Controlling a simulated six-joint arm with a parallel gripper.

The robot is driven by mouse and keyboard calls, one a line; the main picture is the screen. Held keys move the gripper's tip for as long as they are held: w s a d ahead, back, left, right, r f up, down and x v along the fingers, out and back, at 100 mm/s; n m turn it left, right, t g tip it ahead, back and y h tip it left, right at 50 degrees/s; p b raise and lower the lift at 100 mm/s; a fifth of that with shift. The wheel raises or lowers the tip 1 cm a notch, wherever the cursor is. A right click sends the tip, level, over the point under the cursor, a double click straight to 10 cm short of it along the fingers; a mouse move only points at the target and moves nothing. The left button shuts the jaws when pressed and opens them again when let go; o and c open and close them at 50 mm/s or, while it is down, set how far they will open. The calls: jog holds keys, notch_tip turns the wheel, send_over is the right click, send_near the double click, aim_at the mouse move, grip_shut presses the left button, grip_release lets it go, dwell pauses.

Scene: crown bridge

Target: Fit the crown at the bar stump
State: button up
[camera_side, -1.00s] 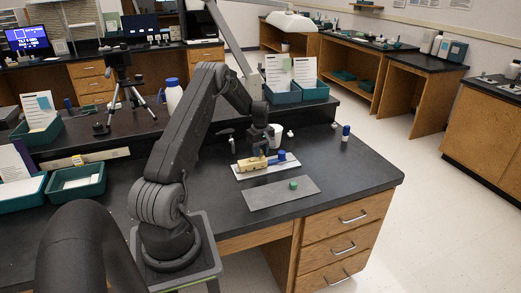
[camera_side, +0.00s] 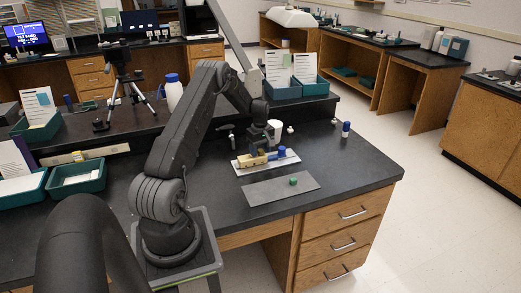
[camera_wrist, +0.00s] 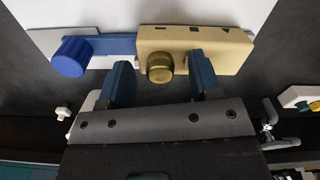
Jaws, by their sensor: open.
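A tan block (camera_wrist: 218,46) with a short brass-coloured cylinder (camera_wrist: 160,67) lies on a white board (camera_wrist: 45,38). A blue bar (camera_wrist: 112,44) runs left from the block and carries a blue cylinder (camera_wrist: 70,57). In the side view the tan block (camera_side: 250,160), blue cylinder (camera_side: 282,152) and white board (camera_side: 284,161) sit near the bench's middle. A small green piece (camera_side: 293,181) lies on a grey mat (camera_side: 262,191). My gripper (camera_wrist: 162,76) is open, its fingers on either side of the brass cylinder with gaps. I cannot tell which piece is the crown.
Behind my gripper stands a white cup (camera_side: 276,127). A small blue and white bottle (camera_side: 346,130) is farther right. Teal bins (camera_side: 283,92) with cards stand on the raised shelf. The bench is clear to the right of the mat.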

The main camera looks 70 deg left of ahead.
aim_at(261, 150)
notch_tip(261, 150, up, 14)
dwell(0.6)
jog(key=shift+f, duration=0.1)
jog(key=d+r+m+t+y, duration=0.1)
jog(key=d+r+m, duration=0.55)
jog(key=d, duration=0.65)
jog(key=d+r+m+t, duration=0.1)
jog(key=d+r+m, duration=0.2)
jog(key=d+r, duration=0.8)
jog(key=s+d+f+m+t, duration=0.1)
jog(key=s+d+m, duration=0.4)
jog(key=s+d, duration=0.3)
jog(key=s+d+f+m+t+h, duration=0.1)
jog(key=s+d+m, duration=0.4)
jog(key=d, duration=0.8)
jog(key=s+t, duration=0.1)
jog(key=s, duration=0.2)
jog(key=shift+m+t, duration=0.3)
jog(key=shift+m, duration=0.05)
